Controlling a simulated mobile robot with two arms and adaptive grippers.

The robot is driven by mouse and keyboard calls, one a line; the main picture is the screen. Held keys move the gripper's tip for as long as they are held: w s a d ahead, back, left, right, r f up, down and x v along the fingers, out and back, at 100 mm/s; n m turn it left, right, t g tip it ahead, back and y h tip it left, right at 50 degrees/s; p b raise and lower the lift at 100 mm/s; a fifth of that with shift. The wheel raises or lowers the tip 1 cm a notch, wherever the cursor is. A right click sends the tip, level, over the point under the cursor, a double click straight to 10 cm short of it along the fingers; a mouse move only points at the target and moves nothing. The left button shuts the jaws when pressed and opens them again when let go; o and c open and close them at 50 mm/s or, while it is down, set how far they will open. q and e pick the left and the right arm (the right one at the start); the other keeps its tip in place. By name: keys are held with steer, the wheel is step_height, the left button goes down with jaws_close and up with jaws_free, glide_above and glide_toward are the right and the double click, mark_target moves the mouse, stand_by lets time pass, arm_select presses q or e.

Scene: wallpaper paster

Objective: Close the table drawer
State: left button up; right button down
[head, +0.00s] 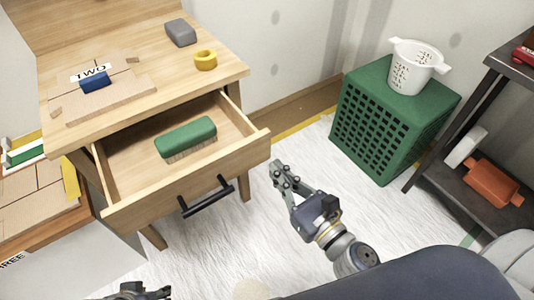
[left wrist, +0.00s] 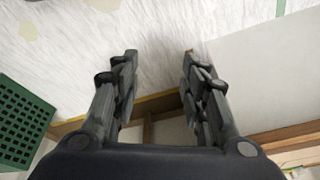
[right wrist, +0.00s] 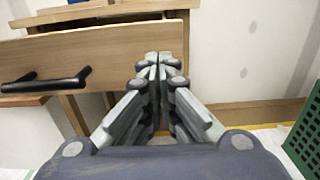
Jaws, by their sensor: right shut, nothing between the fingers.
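The table drawer (head: 240,155) is pulled well out of the wooden table (head: 130,40). A green brush (head: 186,137) lies inside it. The drawer has a black bar handle (head: 207,196) on its front. The handle also shows at the left in the right wrist view (right wrist: 45,82). My right gripper (head: 277,168) is shut and empty, in front of the right end of the drawer front; I cannot tell if it touches. In the right wrist view its fingertips (right wrist: 159,62) overlap the drawer front. My left gripper (left wrist: 158,58) is open and empty; only a bit shows at the bottom of the head view.
A green crate (head: 385,125) with a white strainer (head: 415,65) on it stands right of the table. A dark shelf (head: 470,180) is at the far right. Cardboard pieces, a blue block and yellow tape (head: 205,60) lie on the tabletop. Floor before the drawer is clear.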

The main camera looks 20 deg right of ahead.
mark_target(260, 150)
arm_select(q)
steer(key=shift+p+x, duration=0.4)
steer(key=shift+x, duration=1.45)
arm_select(e)
steer(key=shift+x, duration=2.55)
arm_select(q)
steer(key=shift+f, duration=0.1)
arm_select(e)
steer(key=shift+w, duration=0.1)
steer(key=shift+w+a, duration=0.1)
steer(key=shift+w, duration=0.1)
steer(key=p+x, duration=0.1)
steer(key=x, duration=0.1)
steer(key=p+x, duration=0.1)
steer(key=x, duration=0.2)
steer(key=shift+r, duration=0.2)
steer(key=p+x, duration=0.1)
steer(key=x, duration=1.1)
steer(key=shift+w+f, duration=0.1)
steer(key=shift+f, duration=0.15)
steer(key=x, duration=0.5)
steer(key=shift+a+b, duration=0.1)
steer(key=shift+b, duration=0.3)
arm_select(q)
step_height(260, 150, down, 7)
steer(key=shift+d+g, duration=0.2)
steer(key=shift+g, duration=0.1)
arm_select(e)
steer(key=shift+w+r, duration=0.15)
